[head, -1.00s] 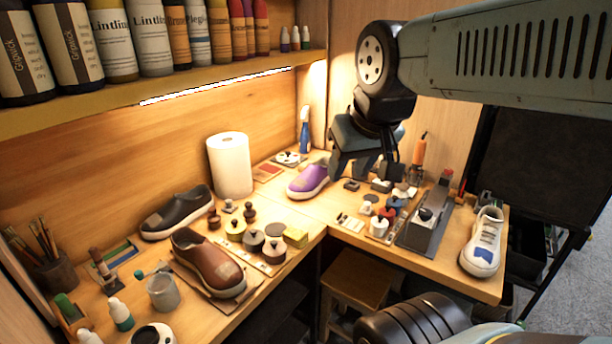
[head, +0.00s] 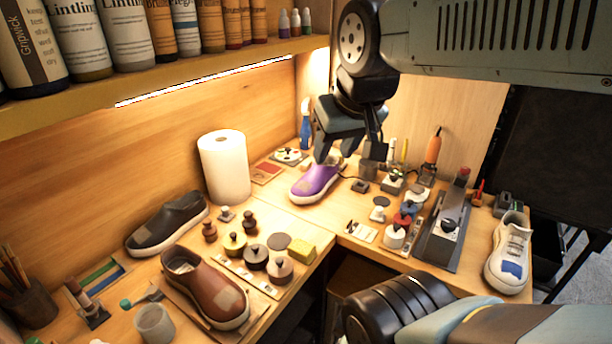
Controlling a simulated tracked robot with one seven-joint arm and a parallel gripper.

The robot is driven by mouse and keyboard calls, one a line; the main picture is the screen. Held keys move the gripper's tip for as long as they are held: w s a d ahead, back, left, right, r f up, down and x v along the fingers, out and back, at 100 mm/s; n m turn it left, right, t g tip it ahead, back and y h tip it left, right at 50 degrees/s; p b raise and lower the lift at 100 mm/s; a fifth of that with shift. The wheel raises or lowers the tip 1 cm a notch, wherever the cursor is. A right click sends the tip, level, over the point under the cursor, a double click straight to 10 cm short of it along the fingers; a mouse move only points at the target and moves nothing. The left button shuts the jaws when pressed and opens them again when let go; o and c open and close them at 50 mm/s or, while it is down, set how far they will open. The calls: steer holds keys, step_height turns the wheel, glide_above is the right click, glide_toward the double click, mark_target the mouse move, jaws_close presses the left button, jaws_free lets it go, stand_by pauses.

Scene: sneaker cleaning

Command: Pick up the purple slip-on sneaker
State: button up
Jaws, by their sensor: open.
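The gripper hides part of the heel and opening. I cannot tell whether a finger touches the shoe.
A paper towel roll (head: 224,167) stands left of the purple sneaker. A blue spray bottle (head: 305,125) stands behind it. Brushes and small jars crowd the right. A black shoe (head: 168,222), a brown shoe (head: 205,288) and a white sneaker (head: 509,254) lie farther off.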

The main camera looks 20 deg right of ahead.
steer(key=shift+a, duration=0.2)
steer(key=o, duration=0.3)
steer(key=shift+w, duration=0.3)
steer(key=o, duration=0.8)
steer(key=w+d+m, duration=0.1)
steer(key=w, duration=0.4)
steer(key=w+d+m+h, duration=0.1)
steer(key=w, duration=0.2)
steer(key=shift+d+f+m+g, duration=0.2)
steer(key=shift+d+m+g, duration=0.1)
steer(key=shift+d+g, duration=0.1)
steer(key=m+g+h, duration=0.2)
steer(key=m+h, duration=0.1)
steer(key=m, duration=0.5)
glide_above(315, 172)
steer(key=s+a, duration=0.2)
steer(key=a, duration=0.1)
step_height(315, 172, down, 20)
steer(key=x, duration=0.8)
steer(key=shift+s+a+f, duration=0.15)
steer(key=shift+a+f, duration=0.05)
steer(key=shift+a, duration=0.1)
steer(key=shift+x, duration=3.3)
